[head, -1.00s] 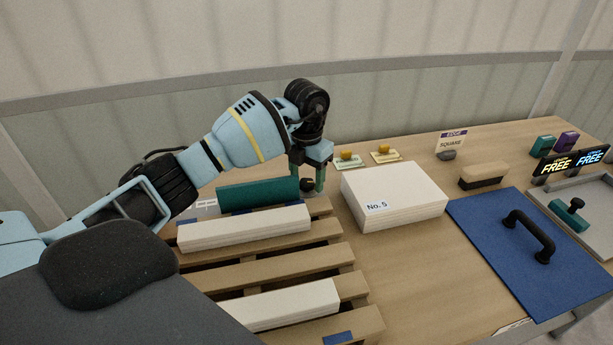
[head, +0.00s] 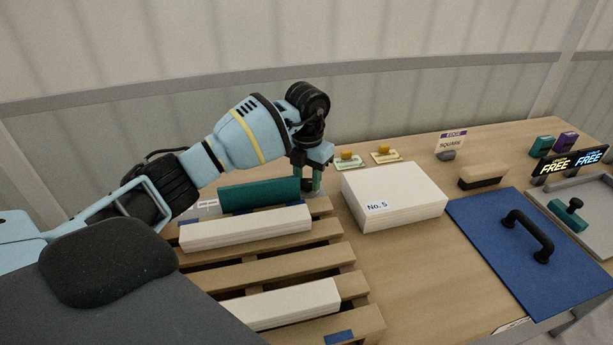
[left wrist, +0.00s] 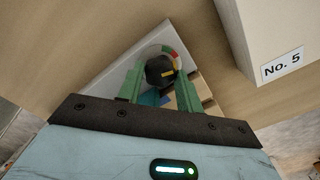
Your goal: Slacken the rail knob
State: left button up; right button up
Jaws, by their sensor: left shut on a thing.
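My right gripper is not in view.
A slatted wooden pallet (head: 270,255) bears white strips (head: 245,229). A white stack marked No. 5 (head: 393,195) stands close right of the gripper. A blue board (head: 495,260) with a black handle lies further right. Small yellow-topped items (head: 385,153) stand behind.

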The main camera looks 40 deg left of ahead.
aim_at(307, 182)
pick_arm(q)
jog(key=n+p, duration=0.2)
jog(key=n, duration=0.1)
jog(key=shift+r, duration=0.3)
jog(key=shift+f+n+p, duration=0.15)
jog(key=shift+n+p, duration=0.3)
jog(key=shift+n, duration=1.05)
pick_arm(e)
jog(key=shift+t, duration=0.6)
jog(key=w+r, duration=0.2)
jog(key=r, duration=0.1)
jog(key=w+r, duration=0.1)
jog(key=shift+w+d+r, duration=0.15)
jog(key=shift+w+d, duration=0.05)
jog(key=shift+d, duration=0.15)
pick_arm(q)
jog(key=shift+f, duration=0.1)
jog(key=o, duration=0.8)
jog(key=shift+c, duration=0.2)
jog(key=shift+o, duration=1.1)
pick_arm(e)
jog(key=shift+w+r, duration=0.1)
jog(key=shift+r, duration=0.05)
pick_arm(q)
jog(key=shift+r, duration=3.9)
jog(key=shift+f, duration=0.1)
